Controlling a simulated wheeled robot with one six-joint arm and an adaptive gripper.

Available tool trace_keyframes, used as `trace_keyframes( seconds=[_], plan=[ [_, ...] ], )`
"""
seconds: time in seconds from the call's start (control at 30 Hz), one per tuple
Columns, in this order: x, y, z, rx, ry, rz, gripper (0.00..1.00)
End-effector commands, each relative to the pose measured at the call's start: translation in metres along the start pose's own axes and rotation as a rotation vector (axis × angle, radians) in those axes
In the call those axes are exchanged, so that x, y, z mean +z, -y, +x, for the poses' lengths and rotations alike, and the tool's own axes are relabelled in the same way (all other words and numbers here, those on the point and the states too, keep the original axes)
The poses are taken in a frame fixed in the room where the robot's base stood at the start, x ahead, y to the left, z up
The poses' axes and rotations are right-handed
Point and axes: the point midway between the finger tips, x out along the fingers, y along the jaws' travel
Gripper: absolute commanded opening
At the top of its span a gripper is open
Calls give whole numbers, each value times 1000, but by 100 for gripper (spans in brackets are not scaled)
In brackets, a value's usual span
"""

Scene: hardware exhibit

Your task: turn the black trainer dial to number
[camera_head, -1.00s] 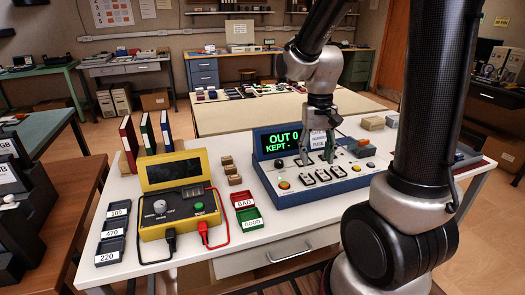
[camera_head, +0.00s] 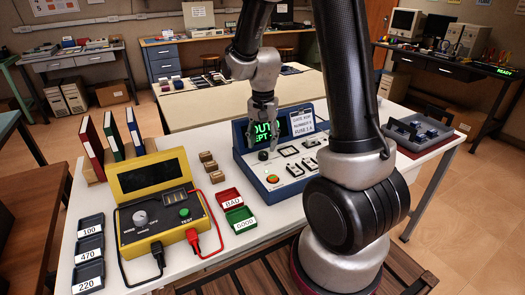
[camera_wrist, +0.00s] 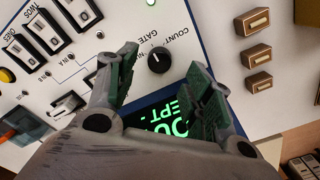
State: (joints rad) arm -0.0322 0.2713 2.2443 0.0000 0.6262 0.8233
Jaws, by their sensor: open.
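The trainer is a blue console with a white panel (camera_head: 254,167) on the table, and its lit green display (camera_head: 262,132) is partly behind my gripper. The black trainer dial (camera_wrist: 159,59) shows in the wrist view with a white pointer line and the printed words COUNT and GATE beside it; another word is partly covered by a finger. In the head view the dial (camera_head: 263,155) is small, below my fingertips. My gripper (camera_wrist: 163,61) is open, with one fingertip on each side of the dial. It also shows in the head view (camera_head: 262,148). I cannot tell whether the fingers touch the dial.
Console switches (camera_wrist: 45,32) lie left of the dial in the wrist view. Several small tan blocks (camera_head: 209,166) stand left of the console. A card (camera_head: 303,124) stands by the display.

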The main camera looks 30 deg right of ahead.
Motion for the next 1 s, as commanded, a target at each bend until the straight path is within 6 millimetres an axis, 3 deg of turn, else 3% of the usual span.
trace_keyframes(
  seconds=[0.23,0.57,0.6,0.87,1.0],
  plan=[
    [0,0,36,1,1,-1,51],
    [0,0,42,0,0,-2,51],
    [0,0,42,0,0,-2,49],
    [0,0,42,0,0,-2,4],
    [0,0,42,0,0,-4,4]
  ],
)
